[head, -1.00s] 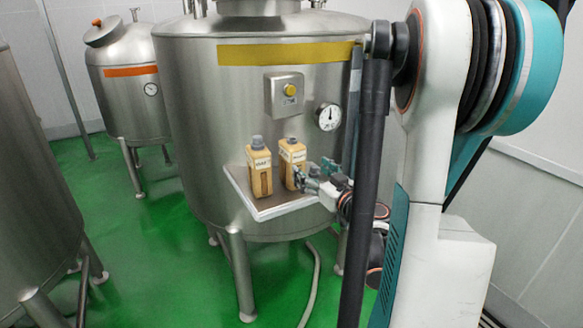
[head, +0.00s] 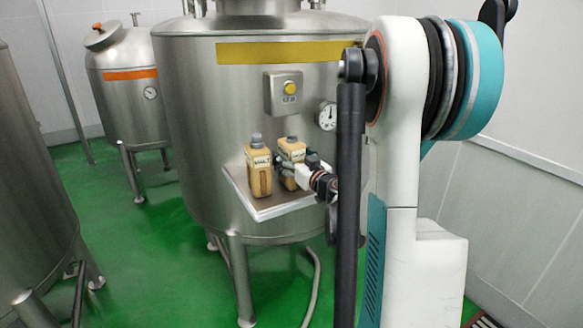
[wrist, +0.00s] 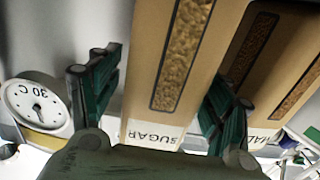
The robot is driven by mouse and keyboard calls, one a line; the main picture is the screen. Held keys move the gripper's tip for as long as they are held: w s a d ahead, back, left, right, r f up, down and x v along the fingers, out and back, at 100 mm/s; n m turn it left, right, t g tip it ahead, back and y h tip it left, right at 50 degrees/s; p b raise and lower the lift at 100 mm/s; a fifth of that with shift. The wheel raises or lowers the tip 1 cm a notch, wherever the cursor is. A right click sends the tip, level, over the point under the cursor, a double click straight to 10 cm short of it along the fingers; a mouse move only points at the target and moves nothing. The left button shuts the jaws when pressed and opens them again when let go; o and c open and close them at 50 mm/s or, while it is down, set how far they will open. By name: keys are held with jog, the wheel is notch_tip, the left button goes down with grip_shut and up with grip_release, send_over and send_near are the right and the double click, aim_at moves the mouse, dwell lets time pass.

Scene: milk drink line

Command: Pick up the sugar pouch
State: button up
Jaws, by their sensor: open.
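The sugar pouch (head: 291,150) is a tan carton-like pack with a pale label and grey cap. It stands upright at the right on a small shelf (head: 271,210) fixed to the steel tank. In the wrist view the sugar pouch (wrist: 178,62), labelled SUGAR with a brown textured strip, is between the open fingers of my gripper (wrist: 163,72). The left finger shows a gap to it; the right is close, contact unclear. In the head view my gripper (head: 297,167) partly hides the pouch's lower right side.
A similar malt pouch (head: 258,175) stands close on the left; it shows at the right in the wrist view (wrist: 262,58). The tank (head: 200,120) bears a button box (head: 284,95) and a round gauge (head: 327,117). The shelf's front is clear.

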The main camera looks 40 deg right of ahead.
aim_at(294, 142)
jog(key=c, duration=1.6)
jog(key=shift+s+r, duration=0.1)
jog(key=shift+r, duration=0.1)
jog(key=r+p, duration=0.1)
jog(key=r, duration=0.1)
jog(key=r+p, duration=0.2)
jog(key=s+r+p, duration=0.1)
jog(key=r, duration=0.2)
jog(key=shift+a, duration=0.1)
jog(key=p+v, duration=0.3)
jog(key=v, duration=1.6)
jog(key=shift+a+f, duration=0.1)
jog(key=shift+a, duration=0.05)
